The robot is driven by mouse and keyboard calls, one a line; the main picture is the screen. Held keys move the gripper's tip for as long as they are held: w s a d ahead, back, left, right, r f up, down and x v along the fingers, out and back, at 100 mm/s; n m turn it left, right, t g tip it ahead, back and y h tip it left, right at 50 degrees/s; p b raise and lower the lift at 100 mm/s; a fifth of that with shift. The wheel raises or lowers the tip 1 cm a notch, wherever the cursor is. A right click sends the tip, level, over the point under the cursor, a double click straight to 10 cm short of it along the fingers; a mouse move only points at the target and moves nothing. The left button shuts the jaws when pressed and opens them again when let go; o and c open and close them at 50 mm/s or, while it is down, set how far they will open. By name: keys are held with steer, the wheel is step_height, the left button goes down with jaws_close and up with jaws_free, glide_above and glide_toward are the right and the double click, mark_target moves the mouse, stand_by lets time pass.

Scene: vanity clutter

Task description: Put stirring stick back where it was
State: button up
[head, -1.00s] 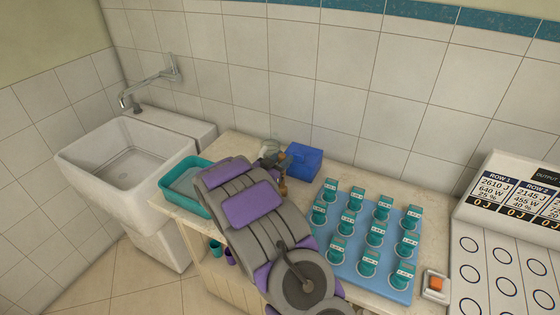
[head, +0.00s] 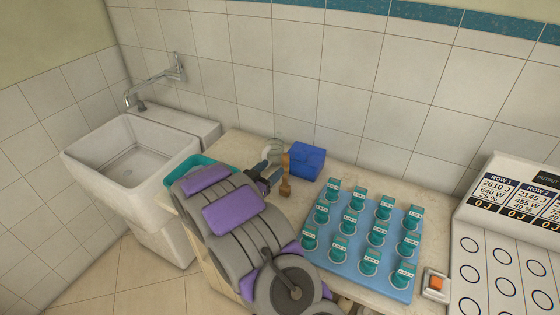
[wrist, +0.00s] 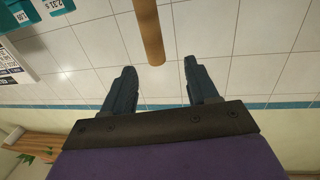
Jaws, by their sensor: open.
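The stirring stick (head: 286,172) is a brown wooden stick. In the head view it stands roughly upright on the counter, left of a blue box, with a wider brown part at its lower end. My gripper (head: 272,177) is open and empty just left of the stick. In the wrist view the stick (wrist: 148,30) runs down from the top edge, and its end lies near the gap between the spread fingertips of my gripper (wrist: 160,66). I cannot tell whether any finger touches it.
The blue box (head: 307,160) stands right behind the stick. A pale clear object (head: 275,152) is partly hidden behind my gripper. A blue tray (head: 338,267) holds several teal-capped containers at right. A teal basin (head: 196,167) and white sink (head: 130,150) are left.

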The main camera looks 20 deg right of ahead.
steer(key=w+a+r+n+t+y, duration=0.1)
steer(key=a+r+n+y, duration=0.1)
steer(key=a+y, duration=0.4)
steer(key=w+a+r+n+t+y, duration=0.15)
steer(key=a+y, duration=0.25)
steer(key=a, duration=0.5)
steer(key=s+a+r+n+g+y, duration=0.2)
steer(key=s+a+r+n+y, duration=0.2)
steer(key=s+a+r+y, duration=0.3)
steer(key=s+n+g+y, duration=0.2)
steer(key=s+n+g, duration=0.3)
steer(key=s, duration=1.6)
steer(key=s+d+g+h, duration=0.1)
steer(key=s+d+g, duration=0.2)
steer(key=s, duration=0.7)
steer(key=s+d+g+h, duration=0.2)
steer(key=s+d, duration=0.3)
steer(key=s, duration=0.6)
steer(key=shift+g+p, duration=0.45)
steer(key=shift+g, duration=0.1)
